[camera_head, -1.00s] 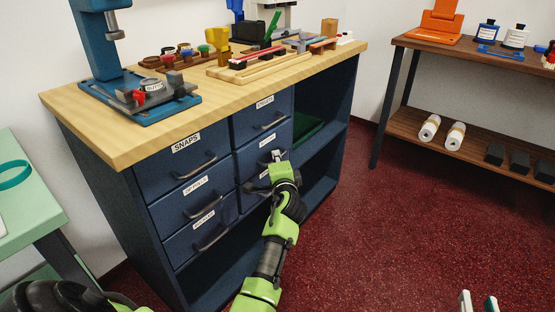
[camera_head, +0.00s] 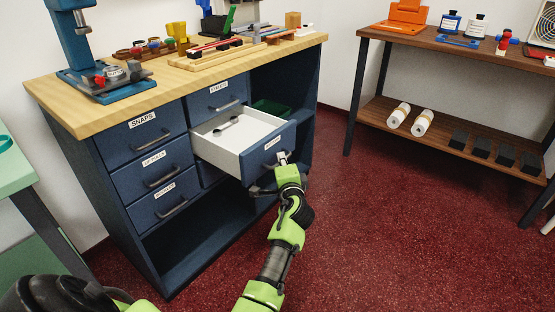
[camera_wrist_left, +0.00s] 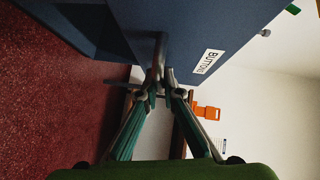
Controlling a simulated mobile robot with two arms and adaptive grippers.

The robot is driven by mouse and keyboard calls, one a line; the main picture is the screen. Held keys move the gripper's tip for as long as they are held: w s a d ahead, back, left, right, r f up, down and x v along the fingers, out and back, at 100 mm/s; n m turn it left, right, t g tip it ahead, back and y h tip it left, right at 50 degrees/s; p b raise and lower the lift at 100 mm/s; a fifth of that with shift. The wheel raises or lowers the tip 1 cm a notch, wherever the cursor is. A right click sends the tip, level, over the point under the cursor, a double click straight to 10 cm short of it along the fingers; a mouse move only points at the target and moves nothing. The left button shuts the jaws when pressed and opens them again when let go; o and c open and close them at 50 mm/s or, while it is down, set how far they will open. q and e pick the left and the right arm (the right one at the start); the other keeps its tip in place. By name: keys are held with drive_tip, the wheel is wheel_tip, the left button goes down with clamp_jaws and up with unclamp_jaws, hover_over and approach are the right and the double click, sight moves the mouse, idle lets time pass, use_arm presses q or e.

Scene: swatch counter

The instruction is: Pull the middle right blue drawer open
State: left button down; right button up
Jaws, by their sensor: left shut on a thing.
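The middle right blue drawer (camera_head: 262,157) stands well out from the cabinet. Its white inside (camera_head: 207,132) shows with a small dark item in it. My left gripper (camera_head: 283,158) is at the drawer's front, shut on its handle. In the left wrist view, the fingers of my left gripper (camera_wrist_left: 163,80) close around the dark handle bar (camera_wrist_left: 158,56) beside a label (camera_wrist_left: 208,61) reading BUTTONS. My right gripper is not clearly in view.
The blue cabinet (camera_head: 120,235) has other closed drawers, including one marked SNAPS (camera_head: 145,133). A wooden top (camera_head: 200,75) carries a blue press (camera_head: 75,40) and tools. A brown shelf table (camera_head: 385,45) stands at right. Red floor (camera_head: 400,220) between is open.

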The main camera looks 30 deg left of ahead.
use_arm(q)
drive_tip(key=shift+s+d, duration=0.1)
drive_tip(key=shift+d, duration=0.75)
use_arm(e)
drive_tip(key=shift+w+d+r, duration=0.1)
drive_tip(key=shift+d+r, duration=0.1)
drive_tip(key=shift+d, duration=0.1)
use_arm(q)
drive_tip(key=c, duration=2.5)
unclamp_jaws()
